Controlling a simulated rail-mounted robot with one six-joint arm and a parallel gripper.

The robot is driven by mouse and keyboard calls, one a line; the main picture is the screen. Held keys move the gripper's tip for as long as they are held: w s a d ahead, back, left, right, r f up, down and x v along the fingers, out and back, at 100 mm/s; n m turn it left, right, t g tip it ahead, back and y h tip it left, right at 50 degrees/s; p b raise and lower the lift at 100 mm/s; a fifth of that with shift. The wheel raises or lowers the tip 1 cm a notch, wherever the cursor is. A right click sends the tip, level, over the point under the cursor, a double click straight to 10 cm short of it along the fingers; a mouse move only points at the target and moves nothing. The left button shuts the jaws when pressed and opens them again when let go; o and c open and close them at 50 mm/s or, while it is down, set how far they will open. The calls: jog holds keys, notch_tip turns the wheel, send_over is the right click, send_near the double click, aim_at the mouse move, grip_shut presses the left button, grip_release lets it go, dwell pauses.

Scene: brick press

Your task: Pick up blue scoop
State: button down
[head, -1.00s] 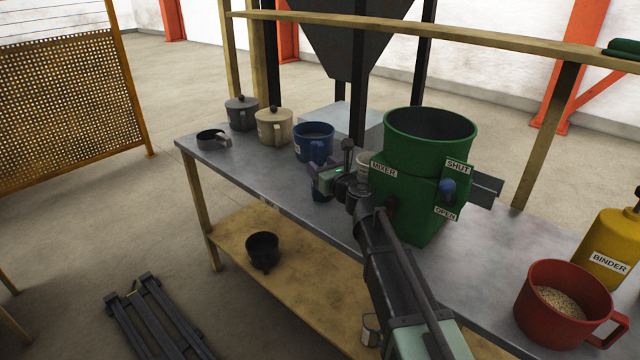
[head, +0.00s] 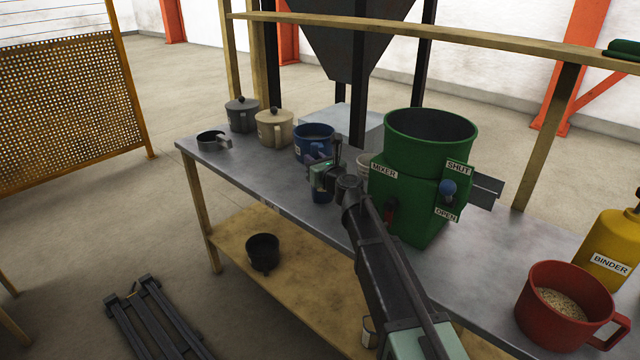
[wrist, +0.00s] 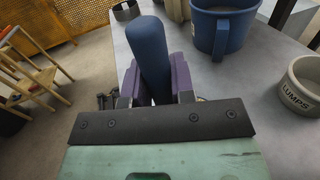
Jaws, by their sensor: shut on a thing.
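The blue scoop shows in the wrist view as a plain dark blue handle (wrist: 151,55) standing up between the purple fingers. My gripper (wrist: 156,85) is shut on that handle. In the head view my gripper (head: 319,166) is over the front part of the bench, just in front of a blue mug. A bit of the blue scoop (head: 321,196) shows below the fingers there. The rest of the scoop is hidden by the gripper, and I cannot tell whether it touches the bench.
The blue mug (head: 313,138) stands close behind the gripper. The pot marked LUMPS (wrist: 300,88) is to the right. The green mixer (head: 408,205) stands right of my arm. A beige pot (head: 274,129), a grey pot (head: 241,115) and a small dark cup (head: 211,140) are further left.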

jog(key=shift+r, duration=0.25)
notch_tip(320, 180, up, 20)
jog(key=p, duration=2)
jog(key=shift+f, duration=0.25)
jog(key=shift+s, duration=0.1)
